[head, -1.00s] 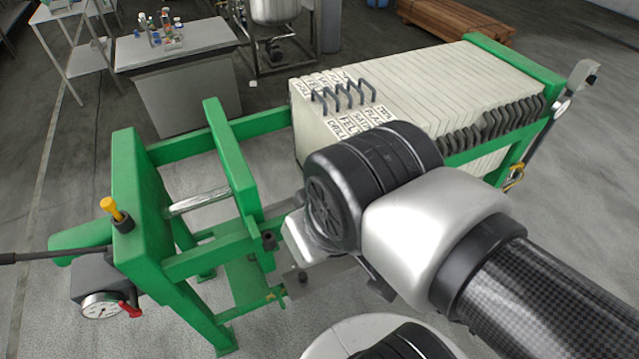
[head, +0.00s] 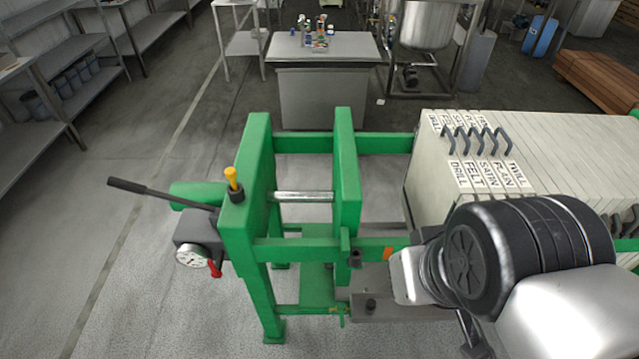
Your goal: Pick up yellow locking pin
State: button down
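The yellow locking pin (head: 231,176) stands upright in a dark collar on top of the left green end plate (head: 256,160) of the press frame. My arm reaches in at the lower right of the head view, well to the right of the pin and apart from it. My gripper's fingers do not show; only the arm's links and joints are visible.
A black lever (head: 150,193), a pressure gauge (head: 193,255) and a red handle (head: 214,268) sit left of the green end plate. A stack of white filter plates (head: 530,150) stands at the right. A grey table (head: 325,85) is behind. Floor at left is clear.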

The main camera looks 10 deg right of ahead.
aim_at(230, 174)
jog(key=i+j+u, duration=0.1)
jog(key=j, duration=0.3)
jog(key=i+j+u, duration=0.1)
jog(key=i+j, duration=0.15)
jog(key=j, duration=0.2)
jog(key=i+j, duration=0.2)
jog(key=j, duration=0.2)
jog(key=i+j+u, duration=0.15)
jog(key=j, duration=0.25)
